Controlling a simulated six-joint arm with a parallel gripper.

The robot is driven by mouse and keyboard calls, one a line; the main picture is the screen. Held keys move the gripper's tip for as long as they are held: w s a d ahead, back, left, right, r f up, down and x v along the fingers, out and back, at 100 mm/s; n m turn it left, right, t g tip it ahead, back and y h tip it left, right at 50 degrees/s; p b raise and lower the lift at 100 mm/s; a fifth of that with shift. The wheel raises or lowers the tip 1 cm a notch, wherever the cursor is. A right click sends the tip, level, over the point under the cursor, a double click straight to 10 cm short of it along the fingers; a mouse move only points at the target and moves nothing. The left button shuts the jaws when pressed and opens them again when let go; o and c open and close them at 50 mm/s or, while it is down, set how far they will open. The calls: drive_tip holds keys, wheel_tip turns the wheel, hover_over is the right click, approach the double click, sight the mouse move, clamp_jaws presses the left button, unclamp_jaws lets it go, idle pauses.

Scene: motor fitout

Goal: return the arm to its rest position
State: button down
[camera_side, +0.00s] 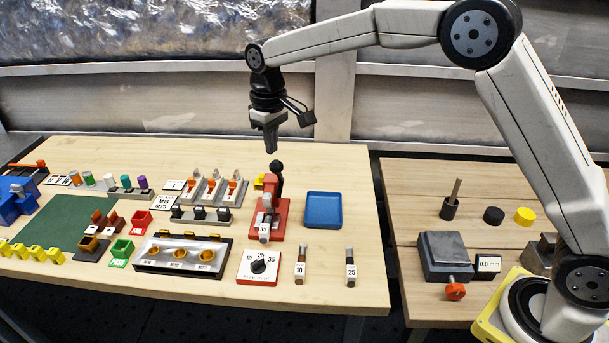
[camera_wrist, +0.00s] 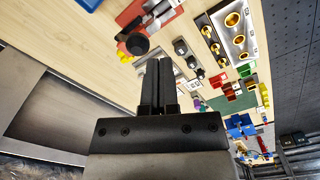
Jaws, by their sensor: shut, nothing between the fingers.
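My gripper (camera_side: 271,139) hangs above the back part of the bench in the side view, pointing down. Its two dark fingers are together with nothing between them. The closed fingers also show in the wrist view (camera_wrist: 158,72). Below and just in front of it stands a red press-like fixture (camera_side: 268,213) with a black knob on top; the fingers look apart from it. In the wrist view the black knob (camera_wrist: 137,43) is just beyond the fingertips, to their left.
A blue tray (camera_side: 323,210) lies right of the fixture. Toggle clamps (camera_side: 213,188), a rack with gold rings (camera_side: 181,254), a dial block (camera_side: 259,266) and a green mat (camera_side: 57,229) crowd the bench. A grey vise-like block (camera_side: 442,252) sits on the right table. Space above the bench is free.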

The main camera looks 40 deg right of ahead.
drive_tip(key=shift+r, duration=0.55)
drive_tip(key=s+d+f+m+t, duration=0.1)
drive_tip(key=s+d+f, duration=0.2)
drive_tip(key=s, duration=0.5)
drive_tip(key=s+d+f+m, duration=0.1)
drive_tip(key=s+d+f, duration=0.3)
drive_tip(key=s, duration=0.5)
drive_tip(key=s+d+f+m+t, duration=0.1)
drive_tip(key=s+d+f, duration=0.2)
drive_tip(key=s, duration=0.5)
drive_tip(key=shift+s+d+f+t, duration=0.2)
drive_tip(key=shift+s+d+t, duration=0.05)
drive_tip(key=shift+s+t, duration=0.05)
